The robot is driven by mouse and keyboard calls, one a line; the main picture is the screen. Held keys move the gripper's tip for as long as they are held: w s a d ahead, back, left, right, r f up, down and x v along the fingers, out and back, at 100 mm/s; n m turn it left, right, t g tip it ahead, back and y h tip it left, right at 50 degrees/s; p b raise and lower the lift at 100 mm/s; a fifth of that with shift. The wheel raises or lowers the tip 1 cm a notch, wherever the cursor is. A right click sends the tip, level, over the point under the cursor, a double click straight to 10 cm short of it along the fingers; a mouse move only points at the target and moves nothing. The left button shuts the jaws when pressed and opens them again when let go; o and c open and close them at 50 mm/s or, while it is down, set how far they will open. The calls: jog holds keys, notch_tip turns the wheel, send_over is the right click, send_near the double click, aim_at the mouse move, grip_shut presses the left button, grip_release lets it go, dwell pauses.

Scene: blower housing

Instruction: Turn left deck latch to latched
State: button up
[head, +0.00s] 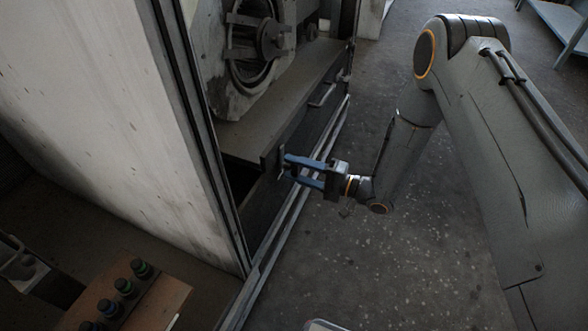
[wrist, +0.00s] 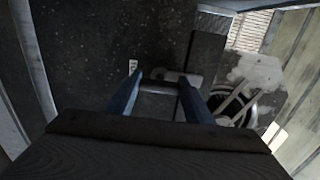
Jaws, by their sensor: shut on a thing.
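The left deck latch (head: 281,161) is a small dark piece on the front edge of the deck (head: 243,142), at the near end in the head view. My gripper (head: 285,167) has blue fingers and reaches it from the right, shut on it. In the wrist view the fingers (wrist: 160,84) reach forward with a dark bar, part of the latch, between their tips. The fingers hide most of the latch, so I cannot tell its exact angle.
A round blower housing (head: 255,45) stands on the deck. A pale handle (head: 322,95) sits further along the deck front. A pale panel (head: 100,110) stands at left, with a box of dark knobs (head: 125,295) below. The floor (head: 350,265) at right is clear.

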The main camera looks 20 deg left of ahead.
jog(key=o, duration=1.5)
jog(key=d+p, duration=0.1)
jog(key=d, duration=0.6)
jog(key=shift+d, duration=0.4)
